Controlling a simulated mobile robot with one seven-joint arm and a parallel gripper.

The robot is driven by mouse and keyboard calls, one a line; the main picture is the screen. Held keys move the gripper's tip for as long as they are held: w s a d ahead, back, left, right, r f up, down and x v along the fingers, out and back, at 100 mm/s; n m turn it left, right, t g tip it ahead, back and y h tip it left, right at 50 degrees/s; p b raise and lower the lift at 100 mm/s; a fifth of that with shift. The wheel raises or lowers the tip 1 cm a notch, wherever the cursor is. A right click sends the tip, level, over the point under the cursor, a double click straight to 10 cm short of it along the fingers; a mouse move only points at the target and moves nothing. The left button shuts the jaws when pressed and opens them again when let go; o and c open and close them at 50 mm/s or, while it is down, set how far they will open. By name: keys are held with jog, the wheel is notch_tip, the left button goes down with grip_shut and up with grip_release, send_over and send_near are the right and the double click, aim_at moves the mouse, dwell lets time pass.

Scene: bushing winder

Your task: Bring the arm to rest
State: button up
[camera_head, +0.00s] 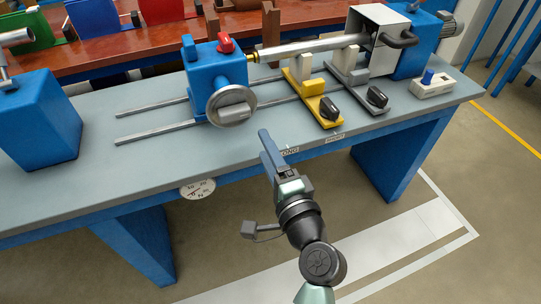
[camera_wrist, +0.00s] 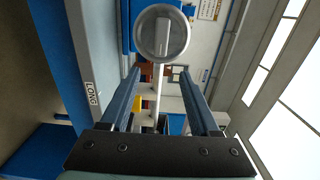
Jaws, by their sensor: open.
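My gripper (camera_head: 270,150) is in front of the near edge of the workbench (camera_head: 80,200), close to the "LONG" label (camera_head: 289,150). It holds nothing. In the wrist view, the two fingers of my gripper (camera_wrist: 160,95) stand apart with a clear gap between them. Beyond the fingers, the round handwheel (camera_wrist: 162,32) shows at the top of the wrist view. In the head view, the handwheel (camera_head: 232,103) is on the front of the blue headstock (camera_head: 215,70), up and left of my gripper.
A yellow support (camera_head: 318,98) and a grey support (camera_head: 361,84) stand on the bench, right of the handwheel. A blue block (camera_head: 38,120) is at the left, and a white box with a blue knob (camera_head: 431,86) at the right. Open floor (camera_head: 420,225) lies in front.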

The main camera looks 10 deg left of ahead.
jog(key=shift+v, duration=0.95)
notch_tip(320, 180, up, 23)
jog(key=w+d+n+t+h, duration=0.25)
jog(key=n+t, duration=0.25)
jog(key=n, duration=0.3)
jog(key=s+d+r+n+t+h, duration=0.2)
jog(key=s+d+r+t+h, duration=0.15)
jog(key=s+r, duration=0.55)
jog(key=s+d+r+n+t+h, duration=0.15)
jog(key=s+r+t+h, duration=0.3)
jog(key=r, duration=0.85)
notch_tip(320, 180, up, 20)
jog(key=d+p, duration=0.1)
jog(key=p, duration=1.8)
jog(key=shift+s+f+g+p, duration=0.15)
jog(key=shift+f+g+p, duration=0.05)
jog(key=shift+g+p, duration=0.15)
jog(key=shift+y, duration=0.25)
